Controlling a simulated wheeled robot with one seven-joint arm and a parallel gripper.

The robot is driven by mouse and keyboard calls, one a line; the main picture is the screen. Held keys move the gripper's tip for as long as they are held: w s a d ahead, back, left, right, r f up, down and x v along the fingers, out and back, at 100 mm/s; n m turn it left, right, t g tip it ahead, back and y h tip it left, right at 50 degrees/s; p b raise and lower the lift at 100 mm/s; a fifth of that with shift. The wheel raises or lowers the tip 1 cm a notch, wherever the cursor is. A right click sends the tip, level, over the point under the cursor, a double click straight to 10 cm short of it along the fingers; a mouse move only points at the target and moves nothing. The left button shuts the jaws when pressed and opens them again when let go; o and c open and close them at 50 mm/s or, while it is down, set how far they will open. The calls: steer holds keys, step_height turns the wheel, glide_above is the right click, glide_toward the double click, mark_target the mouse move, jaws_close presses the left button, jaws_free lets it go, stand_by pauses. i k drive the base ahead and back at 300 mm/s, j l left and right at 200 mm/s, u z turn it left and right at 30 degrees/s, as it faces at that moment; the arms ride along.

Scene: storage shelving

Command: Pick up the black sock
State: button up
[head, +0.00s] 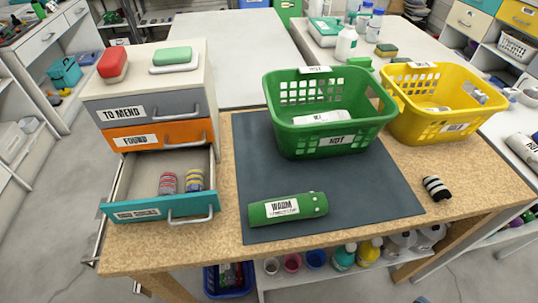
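A rolled black sock with white stripes (437,188) lies on the right part of the wooden tabletop, just off the right edge of the dark mat. Nothing covers it, and nothing touches it from the side. My gripper is not in view.
A green basket (330,140) stands on the dark mat (335,185), with a yellow basket (430,120) to its right. A green roll labelled WARM (288,208) lies on the mat's front. At left, the open teal drawer (160,208) holds two striped socks (181,182). The tabletop around the black sock is clear.

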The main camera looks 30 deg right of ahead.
mark_target(438, 191)
steer(key=k+j+z, duration=0.2)
steer(key=j+z, duration=0.15)
steer(key=k+j+z, duration=0.4)
steer(key=i+l, duration=0.05)
steer(key=i, duration=0.05)
